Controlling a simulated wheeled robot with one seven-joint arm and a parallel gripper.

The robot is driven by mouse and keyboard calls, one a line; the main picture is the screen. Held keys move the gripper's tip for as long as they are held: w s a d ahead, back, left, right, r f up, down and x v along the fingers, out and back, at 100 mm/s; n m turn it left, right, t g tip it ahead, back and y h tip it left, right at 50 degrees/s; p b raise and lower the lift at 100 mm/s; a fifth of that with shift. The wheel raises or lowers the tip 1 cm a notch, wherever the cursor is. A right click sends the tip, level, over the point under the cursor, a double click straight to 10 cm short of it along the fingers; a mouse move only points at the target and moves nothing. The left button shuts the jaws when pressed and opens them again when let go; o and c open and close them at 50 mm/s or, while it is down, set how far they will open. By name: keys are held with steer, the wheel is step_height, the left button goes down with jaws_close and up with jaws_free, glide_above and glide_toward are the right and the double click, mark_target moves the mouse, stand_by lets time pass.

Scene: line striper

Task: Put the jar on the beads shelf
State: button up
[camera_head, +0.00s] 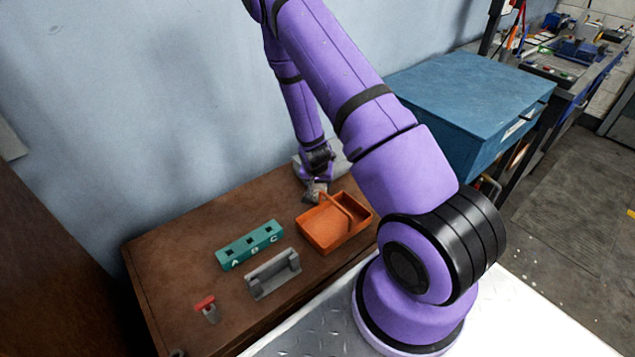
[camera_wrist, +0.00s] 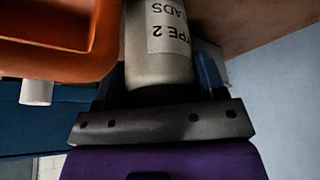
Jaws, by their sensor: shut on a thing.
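The jar (camera_wrist: 158,68) is a pale grey cylinder with a printed label, partly readable as "TYPE 2" and "ADS", which appears upside down in the wrist view. My gripper (camera_wrist: 160,85) is shut on it, with a dark finger on each side. In the head view my gripper (camera_head: 317,187) is low over the back of the brown table, just behind the orange tray. The jar is too small and covered to make out clearly there. I cannot pick out a beads shelf in either view.
The orange tray (camera_head: 317,240) with a handle-like bar stands close to my gripper. A teal block (camera_head: 250,245) marked A, B, C, a grey cradle (camera_head: 273,275) and a red-topped piece (camera_head: 206,306) lie left of it. A blue cabinet (camera_head: 470,90) stands right; a wall is behind.

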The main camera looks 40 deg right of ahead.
steer(key=shift+f, duration=0.35)
steer(key=shift+f, duration=0.15)
steer(key=o, duration=1.2)
